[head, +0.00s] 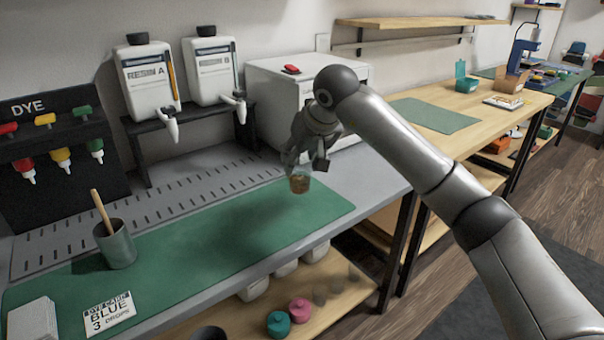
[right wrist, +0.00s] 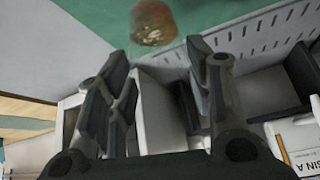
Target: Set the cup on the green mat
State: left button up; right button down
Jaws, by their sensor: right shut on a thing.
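The cup (head: 300,181) is small and clear, with brown contents at its bottom. My right gripper (head: 305,163) is shut on the cup's upper part from above, and its fingers hide some of the rim. In the right wrist view the brown contents (right wrist: 154,22) show just beyond the fingertips (right wrist: 160,60). The green mat (head: 220,232) lies along the front of the grey bench. The cup is over its far right end, about upright; I cannot tell whether it touches the mat. My left gripper is not in view.
Resin dispensers (head: 150,80) and a white box (head: 270,85) are behind. Another green mat (head: 435,115) lies on the wooden table. The front mat's middle is clear.

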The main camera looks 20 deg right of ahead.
aim_at(302, 171)
jog(key=f, duration=0.3)
jog(key=shift+w+f+b, duration=0.25)
jog(key=shift+b, duration=0.15)
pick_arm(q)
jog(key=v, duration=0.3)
pick_arm(e)
jog(key=shift+d+f, duration=0.1)
jog(key=shift+f, duration=0.1)
jog(key=c, duration=0.7)
grip_release()
jog(key=shift+f, duration=0.1)
jog(key=shift+s+r, duration=0.1)
jog(key=shift+r, duration=0.25)
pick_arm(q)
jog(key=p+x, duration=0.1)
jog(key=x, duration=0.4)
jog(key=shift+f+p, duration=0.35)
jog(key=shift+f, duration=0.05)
pick_arm(e)
jog(key=v, duration=1.1)
jog(key=shift+r, duration=0.25)
